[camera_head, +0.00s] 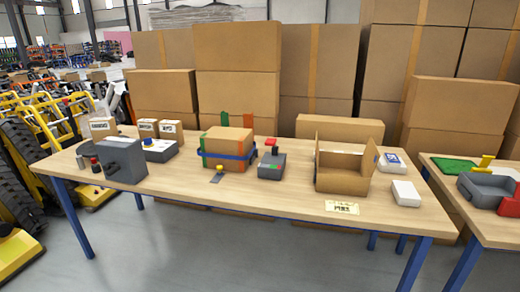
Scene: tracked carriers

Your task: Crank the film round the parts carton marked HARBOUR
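Three small brown cartons with white labels stand at the back left of the table: a left one (103,127), a middle one (147,128) and a right one (171,131). Their lettering is too small to read, so I cannot tell which is marked HARBOUR. A grey block-shaped device (125,162) stands at the front left; I cannot make out a crank or film on it. A larger carton (228,143) in the middle has a blue band (224,156) around it and green and orange pieces at its corners. My gripper is not in view.
On the wooden table (260,195) are a grey unit with a blue knob (159,149), a grey device with a red top (271,164), an open carton (342,181), a yellow sign (342,208) and a white box (405,193). Stacked cartons (237,95) stand behind. The front edge is mostly clear.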

